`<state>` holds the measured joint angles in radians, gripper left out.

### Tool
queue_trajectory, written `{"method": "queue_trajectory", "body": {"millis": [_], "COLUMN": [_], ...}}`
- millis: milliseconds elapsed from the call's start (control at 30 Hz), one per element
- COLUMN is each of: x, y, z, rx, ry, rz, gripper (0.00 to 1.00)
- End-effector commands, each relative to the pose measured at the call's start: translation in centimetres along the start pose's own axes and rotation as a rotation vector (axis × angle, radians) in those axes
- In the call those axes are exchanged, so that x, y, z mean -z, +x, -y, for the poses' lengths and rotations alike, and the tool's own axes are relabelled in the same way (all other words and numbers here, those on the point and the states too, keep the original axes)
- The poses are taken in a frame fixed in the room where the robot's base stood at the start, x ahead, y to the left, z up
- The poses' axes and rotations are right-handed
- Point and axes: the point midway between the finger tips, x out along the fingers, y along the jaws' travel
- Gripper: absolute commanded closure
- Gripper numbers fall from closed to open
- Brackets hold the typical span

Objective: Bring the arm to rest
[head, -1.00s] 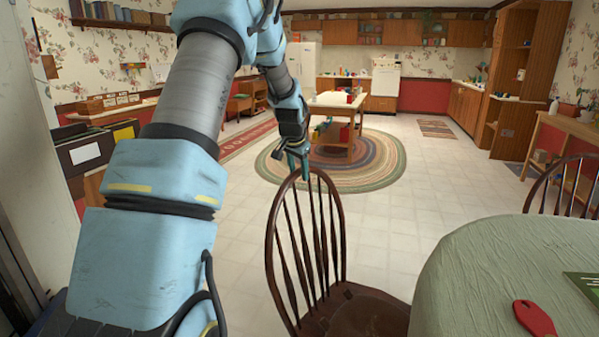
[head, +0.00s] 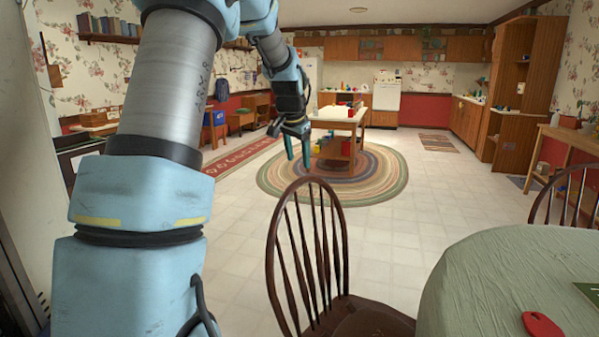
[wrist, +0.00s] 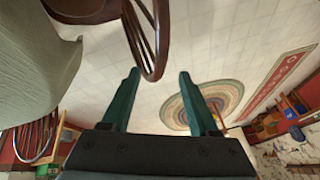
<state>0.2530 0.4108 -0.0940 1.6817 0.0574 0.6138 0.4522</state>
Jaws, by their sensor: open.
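My gripper (head: 297,158) hangs in the air at the end of my blue arm, above and behind the near chair's back in the head view. Its two green fingers point down and stand apart with nothing between them. In the wrist view the open gripper (wrist: 158,82) shows both fingers spread, with pale floor tiles beyond. The dark wooden chair (head: 308,240) has its curved back close to the gripper in the picture. In the wrist view the chair back (wrist: 155,45) lies just past the fingertips; I cannot tell the exact gap.
A round table with a green cloth (head: 500,275) stands at the right, with a red object (head: 541,327) on it. Another chair (head: 567,195) is beyond it. A kitchen cart (head: 338,123) stands on the round braided rug (head: 385,180). The tiled floor between is clear.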

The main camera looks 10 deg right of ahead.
Motion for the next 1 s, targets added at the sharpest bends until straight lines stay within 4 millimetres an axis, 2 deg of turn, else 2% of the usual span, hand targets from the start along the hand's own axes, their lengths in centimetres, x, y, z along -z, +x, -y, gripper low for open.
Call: {"method": "queue_trajectory", "body": {"millis": [167,467,567,667,767,900,1000], "x": [0.0,-0.1,-1.6,-5.6,-11.7,-20.9,-26.3], "y": [-1.0,-1.1,-1.1,-1.2,-1.4,-2.2,-2.8], "z": [0.0,0.0,-0.1,-0.7,-1.9,-4.7,-6.9], "rx": [0.000,0.000,-0.002,-0.006,-0.011,-0.012,-0.011], "ry": [0.000,-0.002,-0.030,-0.109,-0.236,-0.431,-0.551], "rz": [0.000,0.001,0.016,0.055,0.112,0.195,0.243], "gripper": [0.39,0.39,0.39,0.39,0.39,0.39,0.39]}}
